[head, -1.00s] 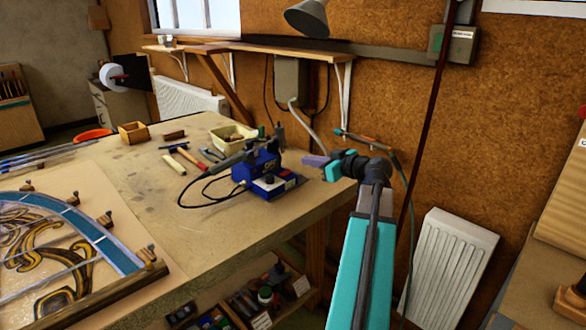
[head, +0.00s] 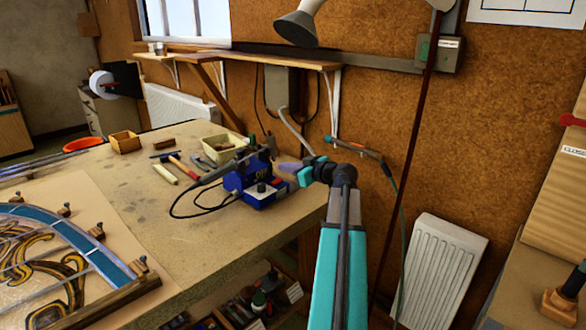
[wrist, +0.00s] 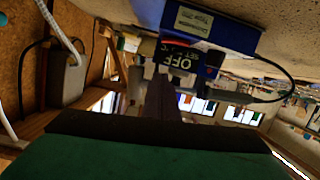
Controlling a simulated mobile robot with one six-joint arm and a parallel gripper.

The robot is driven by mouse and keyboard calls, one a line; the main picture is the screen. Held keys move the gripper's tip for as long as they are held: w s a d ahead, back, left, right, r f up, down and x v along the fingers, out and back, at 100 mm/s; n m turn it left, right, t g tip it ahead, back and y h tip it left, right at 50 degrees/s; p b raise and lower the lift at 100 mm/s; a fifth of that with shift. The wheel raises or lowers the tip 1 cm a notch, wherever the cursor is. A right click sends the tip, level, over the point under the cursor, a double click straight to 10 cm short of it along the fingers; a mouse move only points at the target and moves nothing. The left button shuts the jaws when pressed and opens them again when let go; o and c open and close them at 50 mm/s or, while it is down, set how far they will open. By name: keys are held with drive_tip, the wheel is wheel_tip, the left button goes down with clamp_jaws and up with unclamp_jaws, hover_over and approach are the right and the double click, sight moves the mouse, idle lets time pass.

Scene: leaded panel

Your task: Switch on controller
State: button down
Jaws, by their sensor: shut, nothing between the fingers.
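The controller (head: 247,172) is a blue box near the right end of the workbench, with a dark display reading OFF and a lower front part carrying a knob. In the wrist view the controller (wrist: 225,32) appears upside down at the top, with its OFF display close in front of the fingers. My gripper (head: 284,167) is shut and empty, just right of the controller. In the wrist view my gripper (wrist: 160,92) shows as dark shut fingers, which partly hide the controller's front. I cannot tell whether the fingertips touch it.
A soldering iron with a black cable (head: 178,205) lies left of the controller. A cream tray (head: 217,147), hand tools and a leaded panel (head: 55,250) are on the workbench (head: 150,215). A grey wall box (head: 280,87) and shelf are behind. A white radiator (head: 440,265) is right.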

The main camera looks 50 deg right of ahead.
sight(285, 184)
drive_tip(key=shift+w+d, duration=0.1)
drive_tip(key=shift+w, duration=0.65)
drive_tip(key=shift+w+f, duration=0.2)
drive_tip(key=shift+f, duration=0.2)
drive_tip(key=shift+s+d+f+p, duration=0.15)
drive_tip(key=shift+f+p, duration=0.35)
drive_tip(key=shift+f, duration=1.25)
drive_tip(key=shift+d+f, duration=0.1)
drive_tip(key=shift+d, duration=0.05)
